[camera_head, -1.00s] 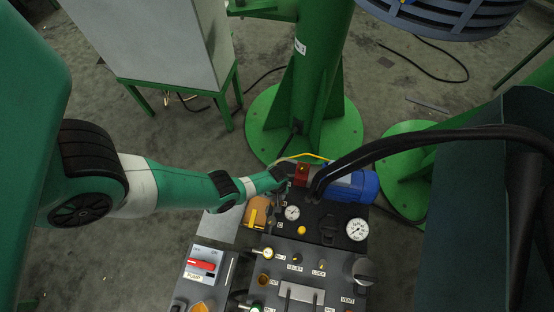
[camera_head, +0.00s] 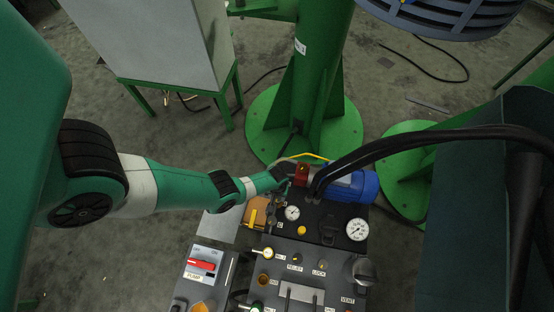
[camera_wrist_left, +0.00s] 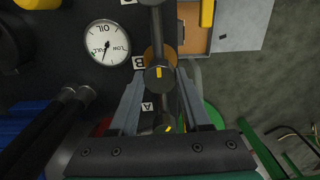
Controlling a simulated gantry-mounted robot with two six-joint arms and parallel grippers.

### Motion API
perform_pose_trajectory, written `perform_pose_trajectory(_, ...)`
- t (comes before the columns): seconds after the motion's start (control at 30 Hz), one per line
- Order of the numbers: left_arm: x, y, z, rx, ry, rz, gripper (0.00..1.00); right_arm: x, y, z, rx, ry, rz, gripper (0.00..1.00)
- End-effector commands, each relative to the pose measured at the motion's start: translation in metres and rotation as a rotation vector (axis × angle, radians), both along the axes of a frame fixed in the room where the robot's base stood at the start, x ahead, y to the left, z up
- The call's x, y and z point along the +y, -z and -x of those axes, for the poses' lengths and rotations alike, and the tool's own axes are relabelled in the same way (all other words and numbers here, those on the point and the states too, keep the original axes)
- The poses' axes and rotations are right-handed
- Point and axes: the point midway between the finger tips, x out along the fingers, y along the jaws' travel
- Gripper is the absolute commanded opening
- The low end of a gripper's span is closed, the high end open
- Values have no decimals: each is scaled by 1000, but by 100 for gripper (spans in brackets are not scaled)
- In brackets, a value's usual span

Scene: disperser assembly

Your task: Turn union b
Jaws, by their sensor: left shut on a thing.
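Union b (camera_wrist_left: 158,75) is a dark round fitting with a yellow mark, beside the label B in the left wrist view. My left gripper (camera_wrist_left: 158,82) has its two grey fingers on either side of it and is shut on it. In the head view my left gripper (camera_head: 284,187) reaches the upper left of the black panel, where its fingers and the union are small and hard to make out. Another dark fitting with a yellow mark (camera_wrist_left: 166,128) sits near label A, closer to the gripper's base. My right gripper is not in view.
An oil gauge (camera_wrist_left: 106,43) sits beside the union. Black hoses (camera_head: 440,137) arch over the panel near my gripper, by a blue cylinder (camera_head: 352,186). A brown box with a yellow handle (camera_head: 254,215) and a pump switch box (camera_head: 203,262) are close by.

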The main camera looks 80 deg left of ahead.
Motion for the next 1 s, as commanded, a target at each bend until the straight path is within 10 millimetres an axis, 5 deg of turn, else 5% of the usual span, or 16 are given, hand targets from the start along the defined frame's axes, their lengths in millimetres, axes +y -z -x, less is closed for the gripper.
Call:
perform_pose_trajectory(0.5, 0, 1, 1, 1, 417, 0, 0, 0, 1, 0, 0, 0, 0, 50)
perform_pose_trajectory(1.0, 0, 1, 1, 1, 549, 0, 0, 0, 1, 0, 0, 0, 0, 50)
